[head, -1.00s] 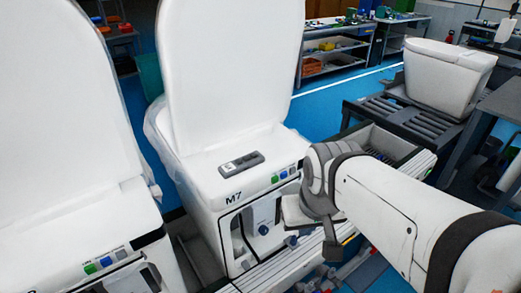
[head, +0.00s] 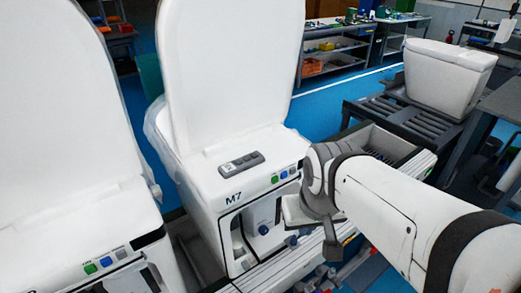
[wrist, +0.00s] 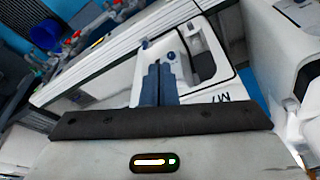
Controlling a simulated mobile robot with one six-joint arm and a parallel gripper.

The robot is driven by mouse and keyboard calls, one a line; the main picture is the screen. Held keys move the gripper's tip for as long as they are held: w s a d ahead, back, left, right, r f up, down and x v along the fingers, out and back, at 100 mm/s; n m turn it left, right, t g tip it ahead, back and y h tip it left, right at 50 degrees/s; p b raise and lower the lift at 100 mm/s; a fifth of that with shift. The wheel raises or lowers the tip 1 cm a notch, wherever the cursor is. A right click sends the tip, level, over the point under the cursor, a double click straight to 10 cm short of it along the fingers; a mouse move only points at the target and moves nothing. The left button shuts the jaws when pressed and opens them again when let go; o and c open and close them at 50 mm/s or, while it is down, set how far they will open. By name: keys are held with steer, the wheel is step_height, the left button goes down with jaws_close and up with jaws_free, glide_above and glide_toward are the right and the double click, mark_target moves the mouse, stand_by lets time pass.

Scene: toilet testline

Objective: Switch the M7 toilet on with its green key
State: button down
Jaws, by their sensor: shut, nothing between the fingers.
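The M7 toilet (head: 205,180) stands in the middle of the head view with its lid raised. Its green key (head: 275,179) is on the front edge, left of a blue key (head: 283,174) and a grey key (head: 292,170). My gripper is in front of and to the right of these keys, apart from them in the picture. In the wrist view my gripper (wrist: 158,68) is shut and empty, its dark blue fingers pointing toward the front recess. The M7 label (wrist: 232,97) shows there upside down. The green key is not visible in the wrist view.
A second white toilet (head: 70,235) with similar keys stands close on the left. Blue floor lies behind.

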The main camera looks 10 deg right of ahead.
mark_target(275, 180)
steer(key=w+d+f+n+t+h+p, duration=0.25)
steer(key=w+d+n+t, duration=0.2)
steer(key=w+d, duration=0.85)
steer(key=a+f+n+y+p, duration=0.3)
steer(key=a+f+n+y, duration=0.4)
steer(key=n+y, duration=0.1)
steer(key=shift+w+a+f+g+y, duration=0.2)
steer(key=shift+a+g+y, duration=0.15)
steer(key=shift+y, duration=0.2)
steer(key=shift+w, duration=0.15)
steer(key=w+a, duration=0.3)
steer(key=w, duration=0.4)
steer(key=shift+w+a, duration=0.35)
steer(key=shift+a, duration=0.05)
steer(key=shift+r, duration=0.1)
stand_by(1.0)
